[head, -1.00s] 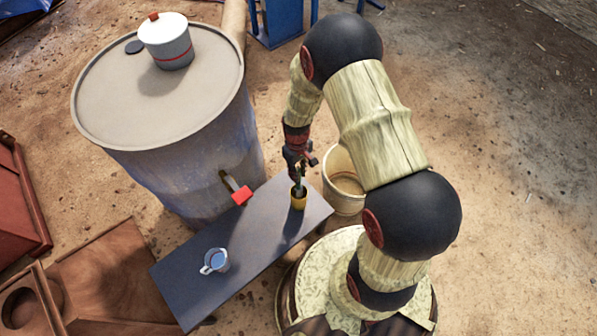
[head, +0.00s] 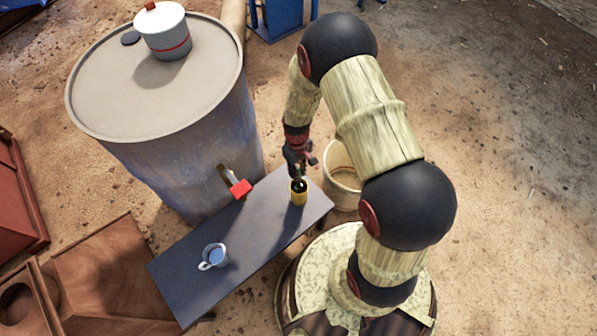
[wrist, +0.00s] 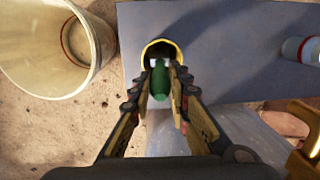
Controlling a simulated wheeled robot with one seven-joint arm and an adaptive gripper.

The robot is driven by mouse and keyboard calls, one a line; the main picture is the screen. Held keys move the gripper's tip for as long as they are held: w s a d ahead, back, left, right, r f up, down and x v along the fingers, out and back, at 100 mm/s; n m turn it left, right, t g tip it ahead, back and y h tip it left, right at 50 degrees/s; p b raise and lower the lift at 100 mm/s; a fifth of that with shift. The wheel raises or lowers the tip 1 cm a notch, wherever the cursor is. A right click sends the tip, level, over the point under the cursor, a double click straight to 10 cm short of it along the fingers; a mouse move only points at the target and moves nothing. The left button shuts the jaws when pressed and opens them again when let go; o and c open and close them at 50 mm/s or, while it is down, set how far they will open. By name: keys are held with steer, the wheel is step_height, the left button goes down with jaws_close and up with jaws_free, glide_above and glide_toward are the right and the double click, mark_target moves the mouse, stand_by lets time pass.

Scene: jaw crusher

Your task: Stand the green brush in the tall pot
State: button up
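The tall pot (head: 298,198) is small and yellow and stands upright near the right end of a dark bench. Its yellow rim and dark mouth (wrist: 160,43) show in the wrist view just beyond my fingertips. My gripper (head: 298,172) is directly above the pot, pointing down. In the wrist view my gripper (wrist: 163,72) has its two fingers on either side of the green brush (wrist: 161,82) and appears closed on it. The brush's far end lies at the pot's mouth. How deep it reaches inside is hidden.
The dark bench (head: 190,268) carries a cup (head: 213,256) at its left part. A large blue-grey drum (head: 185,165) with a red-handled tap (head: 240,188) stands behind it. A cream bucket (head: 343,185) stands close right of the pot. Bench surface between cup and pot is clear.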

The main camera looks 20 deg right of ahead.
steer(key=o, duration=0.5)
steer(key=r, duration=0.4)
steer(key=w+r, duration=0.1)
steer(key=r, duration=0.7)
steer(key=shift+w+d, duration=0.15)
steer(key=shift+w, duration=0.05)
stand_by(0.3)
